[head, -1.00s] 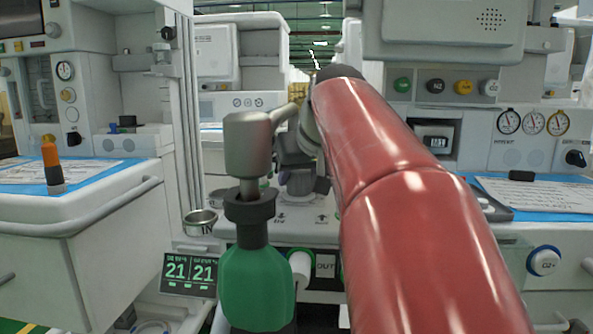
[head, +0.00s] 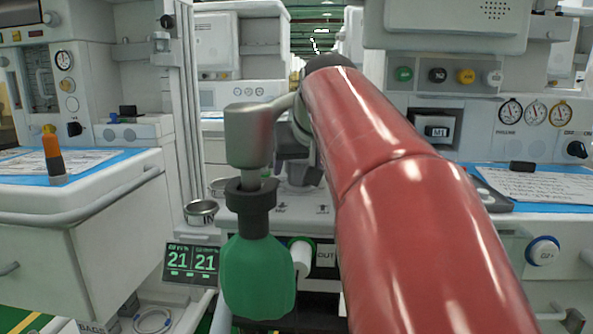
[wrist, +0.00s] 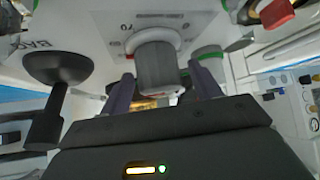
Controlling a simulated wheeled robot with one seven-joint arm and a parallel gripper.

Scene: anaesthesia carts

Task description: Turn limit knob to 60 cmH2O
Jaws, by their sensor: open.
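The limit knob (wrist: 156,68) is a grey ribbed cylinder on a pale plate in the wrist view. A printed "70" shows on the plate beside it. My gripper (wrist: 161,76) is open, with one dark purple finger on each side of the knob. Whether either finger touches it I cannot tell. No pointer mark on the knob is readable. In the head view my red arm hides the knob and most of the gripper.
A black knob or lever (wrist: 58,70) by a "BAG" label is left of my gripper in the wrist view. A green breathing bag (head: 257,277) hangs left of my arm. Carts stand on the left (head: 95,215) and right (head: 560,235).

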